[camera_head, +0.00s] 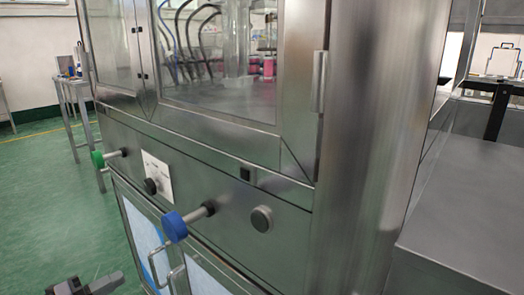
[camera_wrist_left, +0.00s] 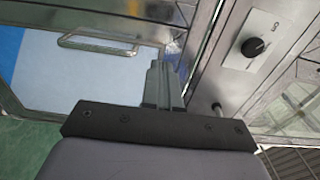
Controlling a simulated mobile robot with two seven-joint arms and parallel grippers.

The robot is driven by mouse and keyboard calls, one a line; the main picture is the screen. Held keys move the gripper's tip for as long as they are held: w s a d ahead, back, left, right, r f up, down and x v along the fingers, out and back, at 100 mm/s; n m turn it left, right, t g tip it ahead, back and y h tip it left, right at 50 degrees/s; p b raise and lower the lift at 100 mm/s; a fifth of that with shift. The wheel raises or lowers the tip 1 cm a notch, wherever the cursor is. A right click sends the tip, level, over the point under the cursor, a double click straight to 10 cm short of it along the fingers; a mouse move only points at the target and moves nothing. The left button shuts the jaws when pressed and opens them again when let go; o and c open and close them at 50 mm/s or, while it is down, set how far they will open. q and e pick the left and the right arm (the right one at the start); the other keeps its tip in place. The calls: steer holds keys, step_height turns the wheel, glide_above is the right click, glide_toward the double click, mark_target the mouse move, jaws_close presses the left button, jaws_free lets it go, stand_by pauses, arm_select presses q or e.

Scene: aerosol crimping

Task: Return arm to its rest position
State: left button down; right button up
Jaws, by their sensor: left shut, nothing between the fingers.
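My left gripper (camera_head: 88,287) shows at the bottom left edge of the head view, in front of the machine's lower front and apart from it. In the left wrist view its fingers (camera_wrist_left: 160,68) are together with nothing between them. My right gripper is in neither view. Most of my left arm is outside the head view.
The steel machine (camera_head: 218,146) fills the middle. Its front carries a blue knob (camera_head: 175,227), a green knob (camera_head: 97,159), a black knob (camera_wrist_left: 253,47) and door handles (camera_wrist_left: 95,42). A small table (camera_head: 72,82) stands at the left. Green floor (camera_head: 45,200) is clear there.

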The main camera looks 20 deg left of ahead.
arm_select(q)
steer(key=s+d+f+n+g+y, duration=0.35)
steer(key=d+f+n+y, duration=0.5)
steer(key=d+n, duration=0.45)
steer(key=s+d+r+n+g+h, duration=0.1)
steer(key=s+d+r+n+g, duration=0.2)
steer(key=s+d+n+g, duration=0.95)
steer(key=w+d+m+t+h, duration=0.4)
steer(key=w+d+m+t, duration=0.25)
steer(key=t, duration=0.45)
steer(key=s+a+r+n+y+p, duration=0.1)
steer(key=a+r+p, duration=0.1)
steer(key=r+p, duration=0.5)
steer(key=s+a+r+y+p, duration=0.1)
steer(key=a+r+p, duration=0.2)
steer(key=p, duration=1.4)
step_height(320, 180, up, 4)
steer(key=shift+s+r+n+g, duration=0.25)
steer(key=shift+s+n+g, duration=0.15)
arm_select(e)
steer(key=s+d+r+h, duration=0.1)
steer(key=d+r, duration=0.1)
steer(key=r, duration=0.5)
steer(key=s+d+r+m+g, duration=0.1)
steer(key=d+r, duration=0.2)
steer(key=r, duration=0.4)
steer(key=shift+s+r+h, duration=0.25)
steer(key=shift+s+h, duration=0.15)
